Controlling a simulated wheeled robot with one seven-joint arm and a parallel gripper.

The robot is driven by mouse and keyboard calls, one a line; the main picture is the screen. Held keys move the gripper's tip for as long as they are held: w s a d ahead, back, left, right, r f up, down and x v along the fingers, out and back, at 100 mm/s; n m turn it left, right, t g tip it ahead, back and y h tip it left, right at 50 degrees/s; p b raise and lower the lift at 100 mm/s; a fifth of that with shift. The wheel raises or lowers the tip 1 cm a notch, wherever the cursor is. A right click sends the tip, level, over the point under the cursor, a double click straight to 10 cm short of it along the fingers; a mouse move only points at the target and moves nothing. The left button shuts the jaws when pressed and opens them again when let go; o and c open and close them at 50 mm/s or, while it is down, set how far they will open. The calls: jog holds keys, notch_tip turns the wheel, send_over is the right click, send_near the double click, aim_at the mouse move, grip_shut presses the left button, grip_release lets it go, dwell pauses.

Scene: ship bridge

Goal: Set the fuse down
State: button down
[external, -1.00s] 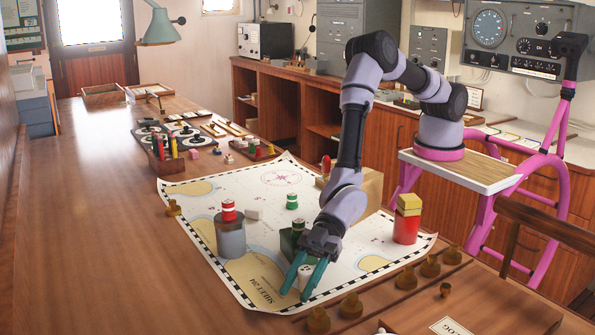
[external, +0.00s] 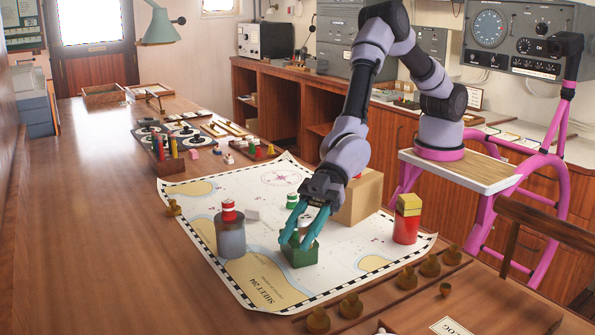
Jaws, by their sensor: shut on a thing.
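My gripper (external: 297,245) is shut on a small white piece, which I take to be the fuse (external: 305,219). Only its pale upper part shows between the teal fingers; its lower part is hidden. The gripper points down at a green block (external: 299,256) on the chart. The fingertips overlap the top of this block in the external view. I cannot tell whether the fuse touches the block.
Brass knobs (external: 351,305) line the front right.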

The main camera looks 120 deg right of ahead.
jog(key=w+d+r+m+h, duration=0.1)
jog(key=w+d+r, duration=0.1)
jog(key=d, duration=0.7)
jog(key=w+d+r, duration=0.1)
jog(key=d+r, duration=0.1)
jog(key=d, duration=0.7)
jog(key=s+d+m+t+h, duration=0.2)
jog(key=s+d+m+h, duration=0.1)
jog(key=d, duration=2.4)
jog(key=shift+g, duration=0.3)
notch_tip(320, 180, down, 11)
jog(key=shift+w+r, duration=0.1)
jog(key=shift+f, duration=2.15)
jog(key=shift+f, duration=0.15)
jog(key=c, duration=0.5)
grip_release()
jog(key=shift+c, duration=0.2)
jog(key=shift+o, duration=0.3)
